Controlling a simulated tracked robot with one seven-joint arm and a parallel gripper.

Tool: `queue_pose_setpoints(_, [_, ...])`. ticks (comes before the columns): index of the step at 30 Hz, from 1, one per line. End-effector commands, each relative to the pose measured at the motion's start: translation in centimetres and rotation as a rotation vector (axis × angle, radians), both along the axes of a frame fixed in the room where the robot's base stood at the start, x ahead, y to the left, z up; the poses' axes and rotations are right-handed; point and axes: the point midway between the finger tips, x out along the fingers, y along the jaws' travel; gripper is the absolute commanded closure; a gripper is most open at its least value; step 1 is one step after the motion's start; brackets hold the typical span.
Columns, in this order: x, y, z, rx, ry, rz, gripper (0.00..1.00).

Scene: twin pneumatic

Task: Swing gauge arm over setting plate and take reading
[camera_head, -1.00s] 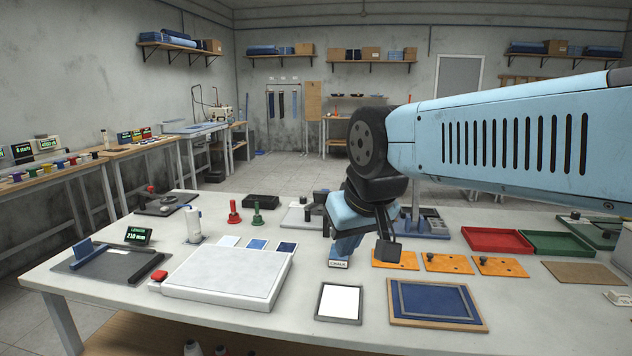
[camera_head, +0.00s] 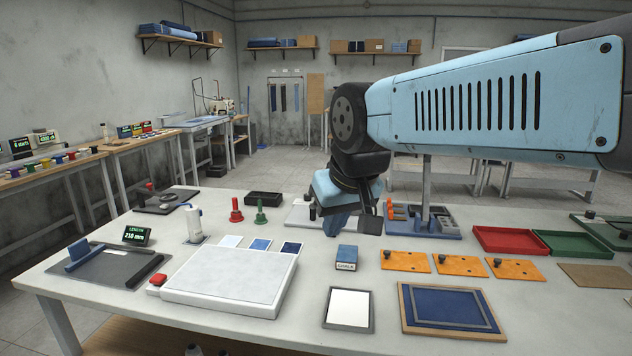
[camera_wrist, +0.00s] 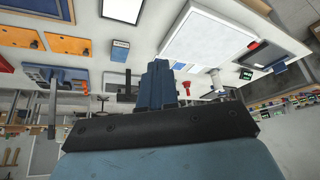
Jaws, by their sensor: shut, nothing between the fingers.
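My gripper (camera_head: 341,228) is shut and empty, held above the table behind the chalk box. Its blue fingers (camera_wrist: 162,82) are together in the wrist view. A pale plate (camera_head: 298,216) with dark fittings (camera_head: 313,212) lies behind and left of my gripper, partly hidden by it. It may be the gauge with its setting plate, but I cannot tell for sure. Dark fittings (camera_wrist: 127,87) on a pale surface also show beside the fingers in the wrist view. I cannot make out the gauge arm's position or any reading on it.
The chalk box (camera_head: 346,263) stands in front of my gripper. A blue-based stand (camera_head: 424,228) with a post is close on the right. A red bell (camera_head: 236,211) and a green bell (camera_head: 260,212) stand left. A length display (camera_head: 136,235) reads 210 mm.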

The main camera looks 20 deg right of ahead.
Motion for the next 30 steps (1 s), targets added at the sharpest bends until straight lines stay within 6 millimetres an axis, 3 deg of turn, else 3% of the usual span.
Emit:
queue_pose_setpoints(9, [9.4, -2.6, 5.8, 0.009, 0.038, -0.091, 1.00])
queue_pose_setpoints(15, [16.2, -4.5, 8.4, 0.015, 0.061, -0.154, 1.00])
queue_pose_setpoints(23, [25.3, -7.8, 10.1, 0.023, 0.088, -0.238, 1.00])
queue_pose_setpoints(30, [33.4, -11.4, 9.9, 0.032, 0.115, -0.316, 1.00])
